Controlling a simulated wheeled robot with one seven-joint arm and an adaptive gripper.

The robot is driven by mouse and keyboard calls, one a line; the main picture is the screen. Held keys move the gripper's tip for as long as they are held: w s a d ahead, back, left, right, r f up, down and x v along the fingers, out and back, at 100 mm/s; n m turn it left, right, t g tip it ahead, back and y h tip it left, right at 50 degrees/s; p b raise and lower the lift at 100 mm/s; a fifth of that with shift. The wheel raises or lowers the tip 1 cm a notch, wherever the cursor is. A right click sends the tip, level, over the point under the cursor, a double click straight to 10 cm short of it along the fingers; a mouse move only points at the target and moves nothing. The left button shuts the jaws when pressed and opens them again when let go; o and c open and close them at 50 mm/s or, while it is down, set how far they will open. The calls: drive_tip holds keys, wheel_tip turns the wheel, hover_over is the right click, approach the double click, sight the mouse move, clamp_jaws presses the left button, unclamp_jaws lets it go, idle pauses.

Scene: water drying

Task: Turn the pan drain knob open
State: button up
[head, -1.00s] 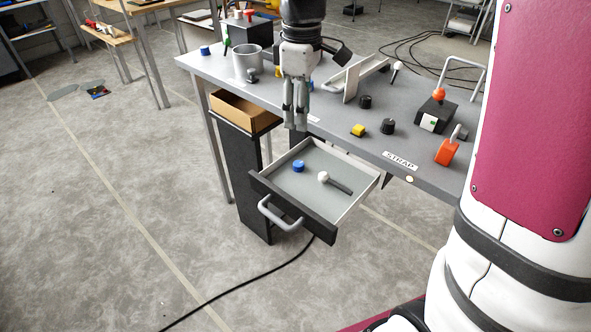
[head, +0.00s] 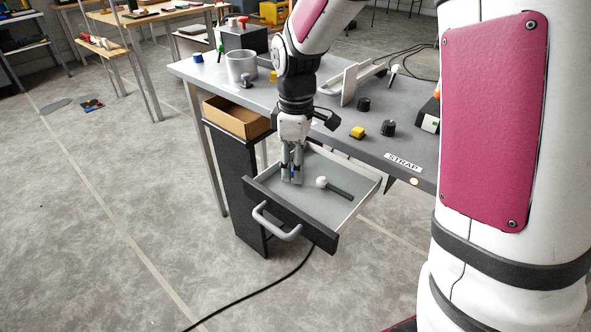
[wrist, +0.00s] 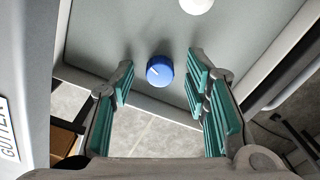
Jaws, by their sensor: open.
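A blue knob (wrist: 160,71) with a short white pointer mark sits on the grey floor of the pulled-out pan (head: 318,204), which has a dark front and a grey handle. I take it to be the pan drain knob. In the wrist view it lies between my two green-padded fingers and slightly beyond them, with gaps on both sides. My gripper (head: 291,178) is open and points down into the pan. In the head view the fingers mostly hide the knob. I cannot tell their exact height above it.
A white ball-ended dark lever (head: 340,189) lies in the pan, right of my gripper. The grey bench (head: 215,77) stands behind, with a metal cup (head: 242,67), a yellow knob (head: 357,132) and black knobs. A cardboard box (head: 236,117) is left of the pan.

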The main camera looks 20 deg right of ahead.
drive_tip(key=shift+f, duration=0.55)
clamp_jaws()
